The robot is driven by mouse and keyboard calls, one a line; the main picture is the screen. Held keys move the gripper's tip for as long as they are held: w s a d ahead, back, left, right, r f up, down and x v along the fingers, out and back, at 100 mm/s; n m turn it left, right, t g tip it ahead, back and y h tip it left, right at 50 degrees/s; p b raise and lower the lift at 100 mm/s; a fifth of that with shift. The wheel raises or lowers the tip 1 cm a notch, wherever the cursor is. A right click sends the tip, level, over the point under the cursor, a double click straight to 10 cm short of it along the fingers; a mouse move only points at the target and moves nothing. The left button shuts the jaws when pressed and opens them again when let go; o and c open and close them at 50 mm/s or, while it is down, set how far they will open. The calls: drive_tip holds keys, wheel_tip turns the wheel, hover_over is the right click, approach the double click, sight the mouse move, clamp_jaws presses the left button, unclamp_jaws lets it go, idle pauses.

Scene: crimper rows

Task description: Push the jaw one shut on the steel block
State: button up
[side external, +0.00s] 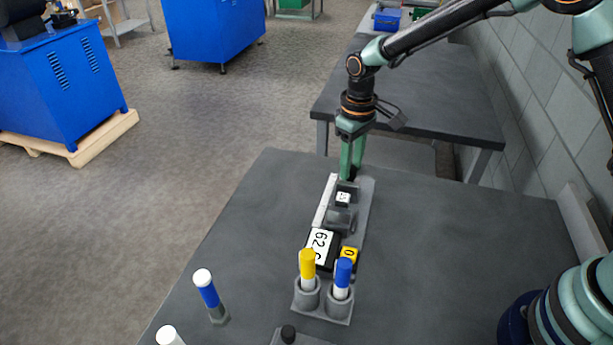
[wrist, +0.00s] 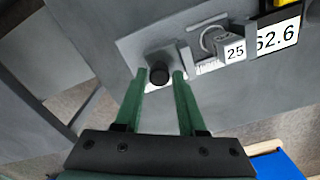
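A grey fixture (side external: 363,200) lies on the dark table; it also shows in the wrist view (wrist: 135,45). Near its end stands a dark jaw (side external: 346,189) with a round black knob (wrist: 159,74) facing my gripper. Beyond it is a grey block labelled "25" (wrist: 234,49), also in the side view (side external: 343,199). I cannot tell for sure which grey part is the steel block. My gripper (side external: 350,172) points down at the knob end. In the wrist view its green fingers (wrist: 159,80) are apart, one on each side of the knob. Whether they touch it is unclear.
A display reading "62.6" (side external: 321,246) and a yellow "0" piece (side external: 349,255) stand at the fixture's near end. A double holder (side external: 323,308) carries yellow and blue markers. A blue-white marker (side external: 207,289) stands to the left. The table right of the fixture is clear.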

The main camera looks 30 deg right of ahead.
sight(347, 183)
clamp_jaws()
drive_tip(key=shift+s+a, duration=1.35)
drive_tip(key=shift+a, duration=0.1)
drive_tip(key=shift+o, duration=1.2)
unclamp_jaws()
drive_tip(key=shift+r, duration=0.15)
wheel_tip(347, 183, up, 12)
